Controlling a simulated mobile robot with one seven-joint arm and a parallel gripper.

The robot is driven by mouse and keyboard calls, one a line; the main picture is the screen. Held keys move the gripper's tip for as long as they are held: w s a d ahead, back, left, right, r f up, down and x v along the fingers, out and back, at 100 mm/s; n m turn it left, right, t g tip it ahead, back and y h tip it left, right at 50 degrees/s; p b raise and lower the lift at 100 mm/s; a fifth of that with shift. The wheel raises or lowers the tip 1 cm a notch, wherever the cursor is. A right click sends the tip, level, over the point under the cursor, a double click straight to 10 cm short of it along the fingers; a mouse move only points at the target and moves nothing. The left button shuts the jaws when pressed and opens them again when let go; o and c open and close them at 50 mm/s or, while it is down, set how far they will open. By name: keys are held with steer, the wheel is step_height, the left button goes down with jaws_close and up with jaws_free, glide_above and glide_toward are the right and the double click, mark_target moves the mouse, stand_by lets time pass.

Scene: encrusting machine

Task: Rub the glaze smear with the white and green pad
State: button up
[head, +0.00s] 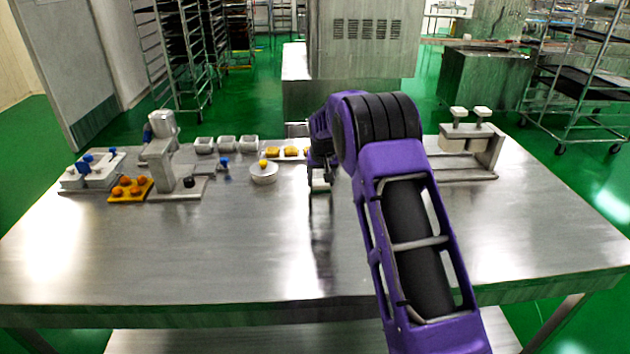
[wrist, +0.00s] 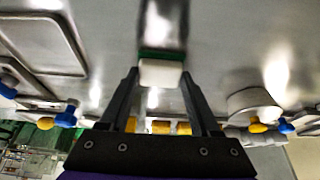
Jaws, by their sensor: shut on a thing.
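My gripper (wrist: 160,76) is shut on the white and green pad (wrist: 160,71). The pad is a pale block with a green layer on its far side in the wrist view, between the two dark fingertips. In the head view the pad (head: 320,186) shows small below my purple wrist, over the middle of the steel table (head: 240,260). I cannot tell whether it touches the tabletop. I cannot make out the glaze smear in either view; reflections streak the steel, and my arm covers part of the table.
At left stand a grey machine (head: 160,150), a yellow tray (head: 130,195) with orange balls, and white tubs (head: 227,144). A round white container (head: 263,175) with a yellow knob and yellow pieces (head: 290,151) are left of my gripper. A metal stand (head: 485,155) is at right. The front table is clear.

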steer(key=shift+d, duration=3.25)
step_height(320, 180, up, 6)
steer(key=p, duration=0.3)
steer(key=shift+r+p, duration=0.95)
steer(key=shift+r, duration=0.55)
